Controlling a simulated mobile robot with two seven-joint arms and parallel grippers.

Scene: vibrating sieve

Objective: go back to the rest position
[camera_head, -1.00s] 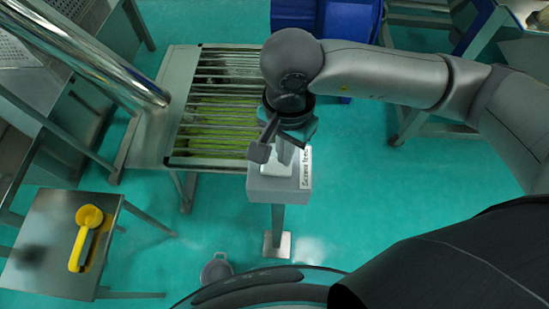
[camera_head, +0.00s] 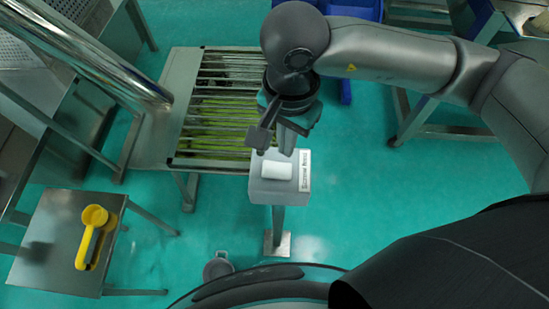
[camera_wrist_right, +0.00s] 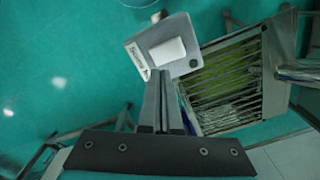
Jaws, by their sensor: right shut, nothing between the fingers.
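My right gripper (camera_head: 273,139) is raised above and just behind the grey control box on a post (camera_head: 262,190). The box has a white block-like switch (camera_head: 277,170) on top and a printed label on its right side. In the right wrist view the fingers (camera_wrist_right: 160,83) are together and empty, with the box (camera_wrist_right: 140,50) and its white switch (camera_wrist_right: 167,51) beyond the tips. A gap shows between the gripper and the box. My left gripper is in no view.
The slatted sieve table (camera_head: 187,120) with green stalks stands left of my gripper. A yellow scoop-like tool (camera_head: 92,235) lies on a small metal table (camera_head: 45,215) at lower left. A blue bin (camera_head: 350,10) is at the back. Green floor is clear right of the post.

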